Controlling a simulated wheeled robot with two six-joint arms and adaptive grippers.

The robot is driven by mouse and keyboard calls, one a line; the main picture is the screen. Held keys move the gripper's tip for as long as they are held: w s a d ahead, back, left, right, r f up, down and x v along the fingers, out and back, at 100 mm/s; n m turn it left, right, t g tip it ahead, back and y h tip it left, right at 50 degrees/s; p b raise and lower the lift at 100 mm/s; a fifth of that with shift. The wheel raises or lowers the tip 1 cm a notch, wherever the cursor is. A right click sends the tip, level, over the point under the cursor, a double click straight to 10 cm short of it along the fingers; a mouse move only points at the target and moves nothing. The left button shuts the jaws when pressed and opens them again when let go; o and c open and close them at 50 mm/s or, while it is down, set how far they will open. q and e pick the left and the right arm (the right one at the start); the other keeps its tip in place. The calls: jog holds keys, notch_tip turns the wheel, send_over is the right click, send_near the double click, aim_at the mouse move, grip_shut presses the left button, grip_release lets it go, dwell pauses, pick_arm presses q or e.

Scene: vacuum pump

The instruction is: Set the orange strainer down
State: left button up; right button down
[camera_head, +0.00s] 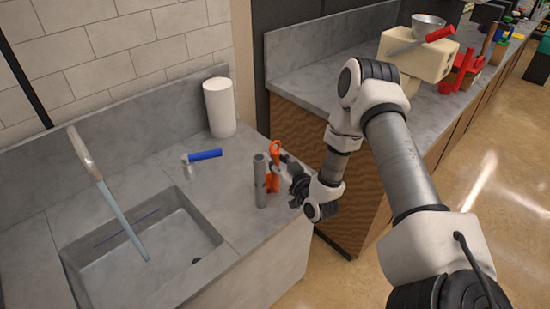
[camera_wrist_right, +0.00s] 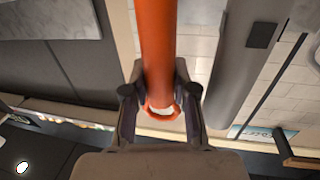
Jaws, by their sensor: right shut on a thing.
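The orange strainer (camera_head: 275,153) is at the right end of the sink counter in the head view, upright behind and beside a grey cylinder. Its lower part is partly covered by the cylinder and my gripper. My right gripper (camera_head: 284,181) reaches in from the right and is shut on the strainer. In the right wrist view, the fingers (camera_wrist_right: 160,98) close from both sides around the orange shaft (camera_wrist_right: 157,45). Whether the strainer's lower end touches the counter cannot be told. My left gripper is not in view.
The grey cylinder (camera_head: 261,183) stands close to the left of the strainer and also shows in the right wrist view (camera_wrist_right: 240,60). A blue-handled tool (camera_head: 205,155), a white paper roll (camera_head: 219,107) and the sink (camera_head: 150,240) are further left. The counter (camera_head: 228,180) left of the cylinder is clear.

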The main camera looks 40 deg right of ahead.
jog(key=c, duration=1.2)
grip_release()
jog(key=shift+f, duration=0.1)
jog(key=shift+r+p, duration=0.3)
jog(key=shift+p, duration=0.05)
jog(key=s+a+b, duration=0.1)
jog(key=s, duration=1.1)
jog(key=s+a+f+n+g+y, duration=0.1)
jog(key=s+a+f+g+y, duration=0.15)
jog(key=a+f+g, duration=0.4)
jog(key=s+a+f+n+g+y, duration=0.15)
jog(key=s+a+f+g, duration=0.25)
jog(key=a+f, duration=0.4)
jog(key=s+a+f+g, duration=0.1)
jog(key=s+f+g, duration=0.2)
jog(key=s, duration=0.3)
jog(key=s+f+m+g+h, duration=0.1)
jog(key=s+f+g, duration=0.2)
jog(key=s, duration=0.4)
jog(key=shift+s+a+g+h, duration=0.15)
jog(key=shift+a+g+h, duration=0.2)
jog(key=shift+g, duration=0.3)
